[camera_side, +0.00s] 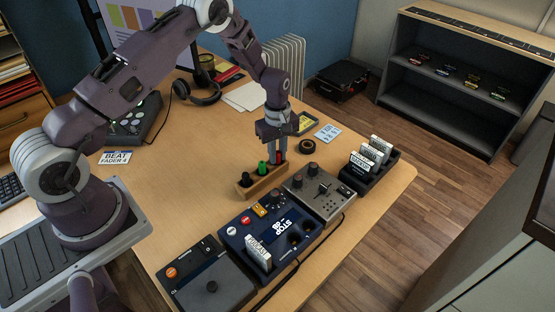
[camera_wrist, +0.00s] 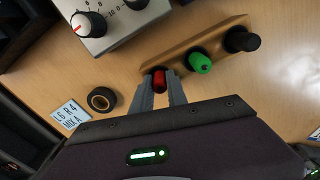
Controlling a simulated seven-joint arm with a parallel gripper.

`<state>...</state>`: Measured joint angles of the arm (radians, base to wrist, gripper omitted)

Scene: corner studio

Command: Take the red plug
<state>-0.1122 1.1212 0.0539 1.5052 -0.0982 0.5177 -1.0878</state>
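The red plug (camera_wrist: 159,80) stands at one end of a wooden block (camera_wrist: 205,42), in a row with a green plug (camera_wrist: 200,63) and a black plug (camera_wrist: 241,40). In the side view the red plug (camera_side: 278,158) is largely hidden by the fingers, and the block (camera_side: 260,184) rests on the desk. My gripper (camera_wrist: 160,83) points down over the block, one finger on each side of the red plug. The fingers look closed against its sides, with no clear gap. The plug still sits at the block.
A grey knob box (camera_side: 320,194) stands close beside the block. A blue panel (camera_side: 268,235) with a card is in front. A black rack (camera_side: 369,170) of cards stands to the right. A tape roll (camera_side: 306,147) and a label card (camera_side: 328,133) lie behind.

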